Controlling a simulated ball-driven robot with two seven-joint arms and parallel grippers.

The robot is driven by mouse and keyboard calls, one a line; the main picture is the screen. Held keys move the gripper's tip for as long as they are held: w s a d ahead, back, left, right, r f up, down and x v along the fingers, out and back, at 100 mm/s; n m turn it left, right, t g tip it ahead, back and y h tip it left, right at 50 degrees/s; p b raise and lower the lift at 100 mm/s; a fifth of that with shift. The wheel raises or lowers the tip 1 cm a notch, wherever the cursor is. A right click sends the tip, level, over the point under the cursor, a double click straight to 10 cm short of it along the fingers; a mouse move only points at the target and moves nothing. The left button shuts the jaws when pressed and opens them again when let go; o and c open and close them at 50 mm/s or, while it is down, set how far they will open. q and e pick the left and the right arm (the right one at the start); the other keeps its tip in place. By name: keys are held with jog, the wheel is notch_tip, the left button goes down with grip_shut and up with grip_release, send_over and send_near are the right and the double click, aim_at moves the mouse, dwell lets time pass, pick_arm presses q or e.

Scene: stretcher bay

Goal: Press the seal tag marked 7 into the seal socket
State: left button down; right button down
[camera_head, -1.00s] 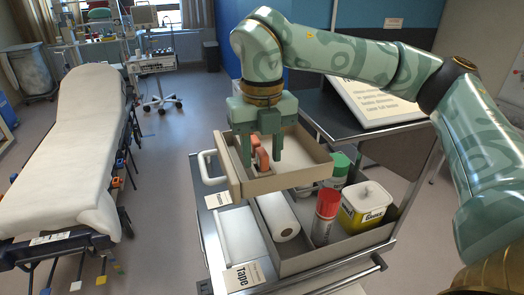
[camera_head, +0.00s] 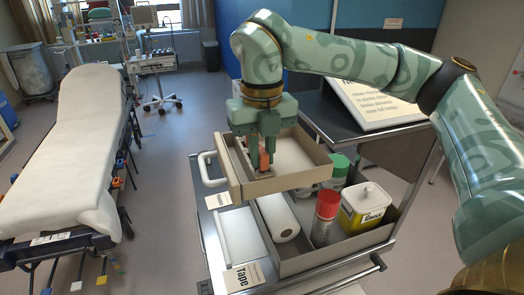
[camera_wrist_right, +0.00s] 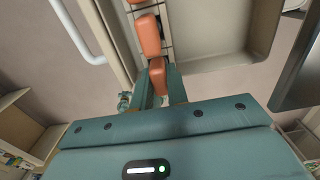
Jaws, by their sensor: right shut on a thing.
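My right gripper (camera_head: 262,163) points down into the beige open drawer (camera_head: 290,182) on the trolley. It is shut on an orange tag (camera_head: 264,160), which shows between the fingers in the right wrist view (camera_wrist_right: 158,75). Further orange tags (camera_wrist_right: 148,33) stand in a row beyond it, in a narrow compartment along the drawer's side. No number can be read on any tag, so I cannot tell which is marked 7. I cannot make out the seal socket. My left gripper is not in view.
The drawer's wide compartment (camera_head: 300,155) looks empty. Below it, a trolley bin holds a white roll (camera_head: 280,218), a red-capped can (camera_head: 325,215), a green-capped can (camera_head: 338,168) and a yellow-white canister (camera_head: 367,208). A white handle (camera_head: 208,170) sticks out left. A stretcher (camera_head: 75,150) stands left.

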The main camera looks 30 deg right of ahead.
jog(key=shift+r+p, duration=2.4)
jog(key=shift+r, duration=0.35)
jog(key=shift+f, duration=0.15)
